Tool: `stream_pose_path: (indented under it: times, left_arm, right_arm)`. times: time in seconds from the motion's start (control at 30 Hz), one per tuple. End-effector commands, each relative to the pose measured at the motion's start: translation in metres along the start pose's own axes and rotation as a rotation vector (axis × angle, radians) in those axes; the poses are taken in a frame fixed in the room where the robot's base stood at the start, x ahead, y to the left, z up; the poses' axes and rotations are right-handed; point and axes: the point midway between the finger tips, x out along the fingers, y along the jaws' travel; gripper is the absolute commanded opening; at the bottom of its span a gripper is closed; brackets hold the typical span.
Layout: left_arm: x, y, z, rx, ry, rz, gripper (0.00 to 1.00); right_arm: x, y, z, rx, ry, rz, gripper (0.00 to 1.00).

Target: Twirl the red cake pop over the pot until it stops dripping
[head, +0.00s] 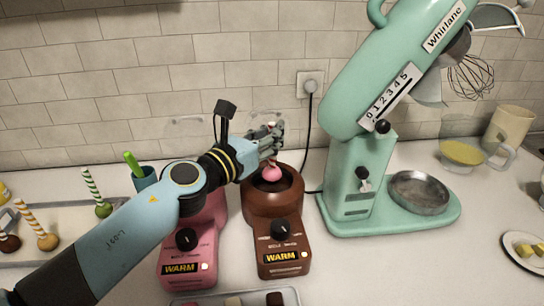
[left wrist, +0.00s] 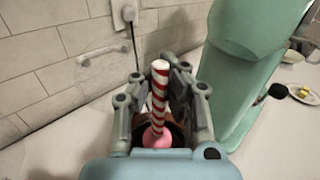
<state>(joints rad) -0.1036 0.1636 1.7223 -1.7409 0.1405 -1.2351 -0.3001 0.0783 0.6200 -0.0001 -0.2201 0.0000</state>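The red cake pop has a red-and-white striped stick (left wrist: 160,95) and a pink ball (head: 271,174) at its lower end. My left gripper (head: 272,147) is shut on the stick, which stands about upright between the fingers in the left wrist view (left wrist: 158,80). The ball hangs at the mouth of the brown pot (head: 273,206), which has a WARM label. I cannot tell whether it touches the contents, and I see no clear drip. My right gripper is not in view.
A pink warmer (head: 188,262) stands left of the brown pot, partly behind my left arm. A mint stand mixer (head: 362,150) stands close on the right. Striped cake pops (head: 92,190) stand at the left. A tray (head: 235,297) lies in front.

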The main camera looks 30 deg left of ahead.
Motion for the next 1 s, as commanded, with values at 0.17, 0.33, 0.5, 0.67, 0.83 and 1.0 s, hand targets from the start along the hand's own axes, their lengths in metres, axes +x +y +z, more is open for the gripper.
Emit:
stream_pose_path:
  times: [0.17, 0.33, 0.5, 0.67, 0.83, 1.0]
  left_arm:
    - [0.001, -0.001, 0.003, -0.004, 0.000, 0.153, 0.00]
    - [0.000, 0.001, 0.000, 0.000, 0.000, 0.195, 0.00]
    - [0.000, 0.001, -0.001, 0.000, 0.000, 0.194, 0.00]
    - [0.000, 0.001, 0.008, 0.000, 0.000, 0.193, 0.00]
    - [0.000, 0.001, 0.025, 0.000, -0.001, 0.193, 0.00]
    - [0.000, 0.001, 0.040, 0.000, -0.001, 0.193, 0.00]
  right_arm:
    - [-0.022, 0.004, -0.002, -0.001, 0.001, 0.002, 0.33]
    - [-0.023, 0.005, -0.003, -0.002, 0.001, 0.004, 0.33]
    - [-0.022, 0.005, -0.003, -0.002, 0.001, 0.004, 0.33]
    - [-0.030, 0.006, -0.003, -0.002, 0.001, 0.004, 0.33]
    - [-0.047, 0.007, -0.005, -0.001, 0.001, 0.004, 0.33]
    - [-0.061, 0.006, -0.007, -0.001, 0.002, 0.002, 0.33]
